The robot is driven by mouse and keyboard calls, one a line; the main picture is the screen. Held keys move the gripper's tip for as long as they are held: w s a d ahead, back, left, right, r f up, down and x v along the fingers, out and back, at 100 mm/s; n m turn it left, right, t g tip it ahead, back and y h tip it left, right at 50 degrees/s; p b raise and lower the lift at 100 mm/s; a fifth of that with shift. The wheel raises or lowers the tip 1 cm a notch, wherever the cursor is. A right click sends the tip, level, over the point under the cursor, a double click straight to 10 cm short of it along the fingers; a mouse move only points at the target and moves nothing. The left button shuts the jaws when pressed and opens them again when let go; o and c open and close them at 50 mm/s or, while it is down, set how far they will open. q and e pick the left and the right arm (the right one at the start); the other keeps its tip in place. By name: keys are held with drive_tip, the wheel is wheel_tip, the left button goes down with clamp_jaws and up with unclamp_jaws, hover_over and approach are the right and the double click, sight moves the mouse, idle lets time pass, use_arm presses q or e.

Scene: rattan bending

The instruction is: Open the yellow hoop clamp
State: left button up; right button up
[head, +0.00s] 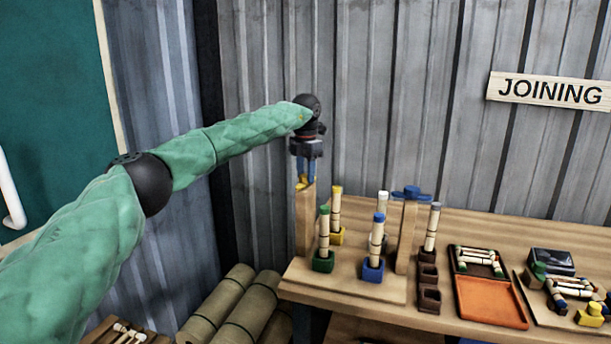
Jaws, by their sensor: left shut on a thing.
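The yellow hoop clamp (301,185) sits at the top of the left wooden post (305,222) on the bench stand. Only a small part of it shows under my fingers. My left gripper (306,178) points down from above the post, its blue fingers shut on the yellow hoop clamp. Whether the clamp is open or closed cannot be told, since the fingers cover most of it. My right gripper is not in view.
A blue clamp (411,192) tops the right post (406,235). Upright rods in green (323,262), blue (373,270) and yellow (337,236) holders stand close by. An orange tray (490,302) lies to the right. Rolled bundles (220,300) lie below left.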

use_arm(q)
drive_tip(key=shift+n, duration=1.1)
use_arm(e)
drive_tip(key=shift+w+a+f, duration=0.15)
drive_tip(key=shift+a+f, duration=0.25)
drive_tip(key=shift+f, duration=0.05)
use_arm(q)
drive_tip(key=shift+r, duration=0.1)
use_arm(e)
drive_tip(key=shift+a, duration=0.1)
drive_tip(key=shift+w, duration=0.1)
use_arm(q)
drive_tip(key=o, duration=1)
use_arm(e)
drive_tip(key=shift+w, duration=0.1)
